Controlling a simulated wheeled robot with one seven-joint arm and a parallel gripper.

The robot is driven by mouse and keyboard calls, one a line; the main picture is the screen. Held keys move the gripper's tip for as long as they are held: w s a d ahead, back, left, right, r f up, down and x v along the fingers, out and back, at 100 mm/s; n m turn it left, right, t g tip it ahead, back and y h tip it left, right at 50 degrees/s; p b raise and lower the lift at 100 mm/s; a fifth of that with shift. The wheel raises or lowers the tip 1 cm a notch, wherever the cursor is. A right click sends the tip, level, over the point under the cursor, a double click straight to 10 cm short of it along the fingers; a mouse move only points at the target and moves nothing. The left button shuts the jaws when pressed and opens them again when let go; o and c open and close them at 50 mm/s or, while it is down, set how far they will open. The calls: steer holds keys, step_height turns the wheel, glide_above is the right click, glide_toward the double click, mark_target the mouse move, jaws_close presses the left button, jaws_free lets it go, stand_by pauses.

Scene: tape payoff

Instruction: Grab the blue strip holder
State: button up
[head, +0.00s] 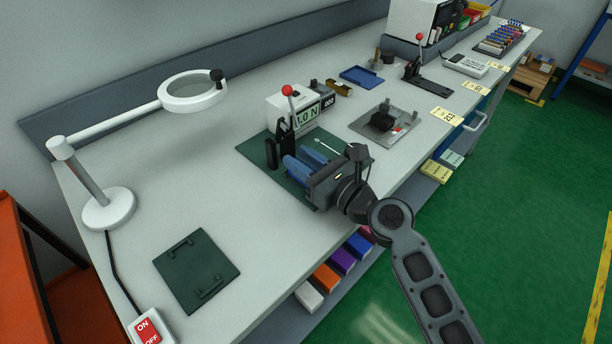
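My gripper (297,163) is over the green plate in front of the force gauge. Its two blue fingers point left and stand apart, with no held object visible between them. I cannot tell for certain which thing is the blue strip holder. A flat blue tray (362,76) lies on the bench behind and to the right of my gripper, well apart from it. A blue block (343,261) also sits on the shelf under the bench's front edge, in a row of coloured blocks. Its rear part is hidden by the bench top.
A grey plate (385,126) with a black part lies to the right. A magnifier lamp (107,209) and dark green plate (196,269) are at left.

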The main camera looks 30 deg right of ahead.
jaws_close()
steer(key=shift+r, duration=0.15)
